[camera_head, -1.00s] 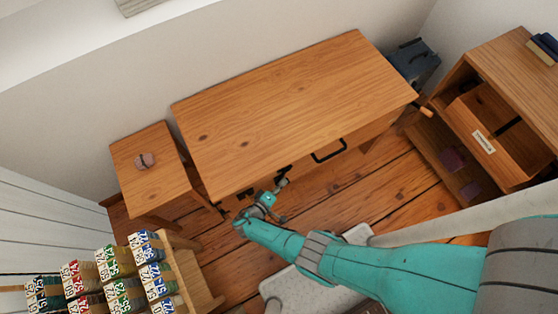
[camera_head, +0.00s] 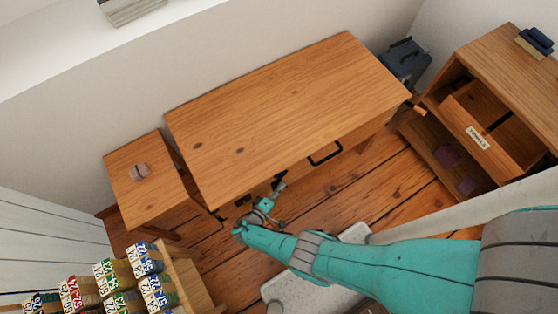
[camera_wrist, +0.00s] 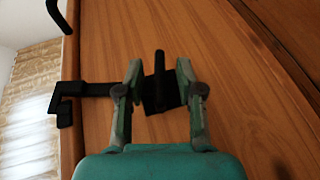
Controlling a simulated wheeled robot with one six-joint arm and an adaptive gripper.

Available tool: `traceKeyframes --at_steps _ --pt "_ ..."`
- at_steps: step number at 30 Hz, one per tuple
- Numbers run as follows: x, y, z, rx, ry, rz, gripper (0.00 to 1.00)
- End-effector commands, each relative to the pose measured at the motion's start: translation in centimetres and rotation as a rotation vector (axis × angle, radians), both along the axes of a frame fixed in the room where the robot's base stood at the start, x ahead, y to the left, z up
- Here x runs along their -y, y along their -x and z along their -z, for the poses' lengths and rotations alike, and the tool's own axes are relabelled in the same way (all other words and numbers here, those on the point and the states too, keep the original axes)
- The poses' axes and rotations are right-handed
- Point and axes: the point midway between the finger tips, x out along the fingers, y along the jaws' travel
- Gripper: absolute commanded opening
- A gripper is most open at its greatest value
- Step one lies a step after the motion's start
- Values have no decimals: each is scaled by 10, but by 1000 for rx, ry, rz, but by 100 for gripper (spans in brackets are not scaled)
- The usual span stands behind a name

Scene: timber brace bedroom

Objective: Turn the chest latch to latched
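The chest (camera_head: 290,110) is a wooden, desk-like piece against the wall, and its front face (camera_wrist: 235,85) fills much of the wrist view. The black chest latch (camera_wrist: 160,65) is on that face, with a narrow upright tab. A black bar (camera_wrist: 95,89) runs left from behind my left finger to a black hooked bracket (camera_wrist: 64,108) near the wood's edge. My gripper (camera_wrist: 160,80) is open, one finger on each side of the tab, with gaps showing. The fingers hide part of the latch. In the head view my gripper (camera_head: 272,196) is close to the chest front.
A black handle (camera_head: 325,153) sticks out of the chest front; a black curved part shows in the wrist view (camera_wrist: 60,15). A small wooden table (camera_head: 145,195) stands left. An open-drawer cabinet (camera_head: 490,130) stands right.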

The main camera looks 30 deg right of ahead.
Motion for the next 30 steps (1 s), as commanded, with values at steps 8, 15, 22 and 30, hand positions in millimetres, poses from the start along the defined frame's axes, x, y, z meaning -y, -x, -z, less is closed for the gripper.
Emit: traceKeyframes --at_steps 8,15,22,30 --pt "-6 1 -1 1 -1 -3 36" --pt "-37 14 -10 2 -1 -7 36" --pt "-75 31 -20 1 -2 -5 36" --pt "-103 43 -29 0 -1 -2 36"
